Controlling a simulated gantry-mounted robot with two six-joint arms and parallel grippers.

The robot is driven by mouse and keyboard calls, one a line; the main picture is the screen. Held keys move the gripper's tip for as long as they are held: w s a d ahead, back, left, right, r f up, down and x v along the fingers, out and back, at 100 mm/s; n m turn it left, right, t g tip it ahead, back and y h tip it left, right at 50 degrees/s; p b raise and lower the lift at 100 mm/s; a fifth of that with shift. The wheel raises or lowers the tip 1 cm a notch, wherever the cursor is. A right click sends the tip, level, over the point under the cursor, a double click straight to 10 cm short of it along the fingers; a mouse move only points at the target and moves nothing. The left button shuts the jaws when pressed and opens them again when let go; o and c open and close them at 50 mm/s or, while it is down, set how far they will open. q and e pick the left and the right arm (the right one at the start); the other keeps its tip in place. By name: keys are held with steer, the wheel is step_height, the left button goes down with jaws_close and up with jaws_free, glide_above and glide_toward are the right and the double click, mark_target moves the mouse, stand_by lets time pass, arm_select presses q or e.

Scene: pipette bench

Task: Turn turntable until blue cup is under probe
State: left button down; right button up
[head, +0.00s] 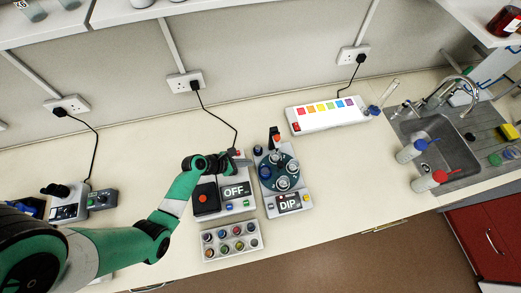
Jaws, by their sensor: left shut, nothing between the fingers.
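The turntable (267,173) is a dark teal disc on a white device with a "DIP" display (288,203), right of the bench's middle. Several small light cups stand on the disc. A dark post with an orange part (276,139) rises at the back of the disc and appears to be the probe holder. Which cup is under the probe I cannot tell. My left gripper (236,156) is shut and empty, above the back of the neighbouring "OFF" device, left of the turntable and apart from it. My right gripper is out of view.
The "OFF" device (236,190), with a black block and red button, stands left of the turntable. A rack (230,249) of several round coloured items lies in front. A panel with coloured squares (327,117) is behind right. A sink (438,138) is far right. Bench right of the turntable is clear.

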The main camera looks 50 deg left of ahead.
mark_target(270, 161)
arm_select(q)
steer(key=b+x, duration=0.8)
steer(key=shift+f+b, duration=0.25)
steer(key=shift+b, duration=0.1)
steer(key=shift+w, duration=0.3)
steer(key=shift+w+d+f, duration=0.15)
steer(key=shift+w+f, duration=0.15)
steer(key=shift+w, duration=0.15)
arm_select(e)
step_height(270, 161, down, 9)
